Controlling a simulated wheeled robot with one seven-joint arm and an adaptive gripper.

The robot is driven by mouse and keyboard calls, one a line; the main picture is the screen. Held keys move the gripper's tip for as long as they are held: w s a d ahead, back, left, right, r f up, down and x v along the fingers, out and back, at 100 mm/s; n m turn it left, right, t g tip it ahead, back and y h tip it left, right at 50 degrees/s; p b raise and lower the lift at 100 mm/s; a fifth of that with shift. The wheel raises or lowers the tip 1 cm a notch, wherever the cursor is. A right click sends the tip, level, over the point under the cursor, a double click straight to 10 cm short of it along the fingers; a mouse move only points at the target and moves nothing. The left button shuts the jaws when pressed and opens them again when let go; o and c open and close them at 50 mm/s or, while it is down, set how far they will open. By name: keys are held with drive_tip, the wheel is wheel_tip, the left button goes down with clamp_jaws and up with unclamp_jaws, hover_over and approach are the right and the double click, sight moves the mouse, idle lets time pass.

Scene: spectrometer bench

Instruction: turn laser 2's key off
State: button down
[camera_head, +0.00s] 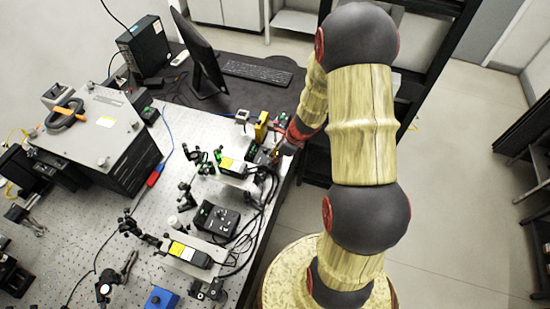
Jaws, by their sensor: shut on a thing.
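My gripper (277,155) is at the right edge of the optical table, at the end of my arm reaching in from the right. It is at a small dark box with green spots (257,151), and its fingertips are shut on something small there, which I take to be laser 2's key. The key itself is too small and too hidden to make out. A laser with a yellow and white label (232,165) lies just left of the box. A second labelled laser (190,254) lies nearer the front. I cannot read any laser number.
A black control box (215,220) with cables stands between the two lasers. A yellow block (261,127) stands just behind my gripper. Optic mounts crowd the table (150,222). A large grey instrument (98,130), monitor (198,55) and keyboard (257,72) are farther back. Open floor lies right.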

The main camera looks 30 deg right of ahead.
drive_tip(key=shift+n, duration=0.4)
drive_tip(key=n+p, duration=0.1)
drive_tip(key=n+g+p, duration=0.1)
drive_tip(key=shift+w+d+n+y, duration=0.15)
drive_tip(key=shift+n+y, duration=0.25)
drive_tip(key=n, duration=0.2)
drive_tip(key=n+g+p, duration=0.1)
drive_tip(key=n, duration=0.1)
drive_tip(key=shift+w+n+g+y, duration=0.2)
drive_tip(key=shift+n+g+y, duration=0.1)
drive_tip(key=shift+y, duration=0.1)
drive_tip(key=n, duration=0.1)
drive_tip(key=n+g, duration=0.1)
drive_tip(key=n, duration=0.2)
drive_tip(key=shift+w+n+g, duration=0.25)
drive_tip(key=shift+n+g, duration=0.05)
drive_tip(key=shift+g, duration=0.1)
drive_tip(key=n, duration=0.2)
drive_tip(key=n+g, duration=0.1)
drive_tip(key=n, duration=0.2)
drive_tip(key=shift+w+g+h, duration=0.15)
drive_tip(key=shift+g+h, duration=0.15)
drive_tip(key=shift+h, duration=0.1)
drive_tip(key=c, duration=1.7)
unclamp_jaws()
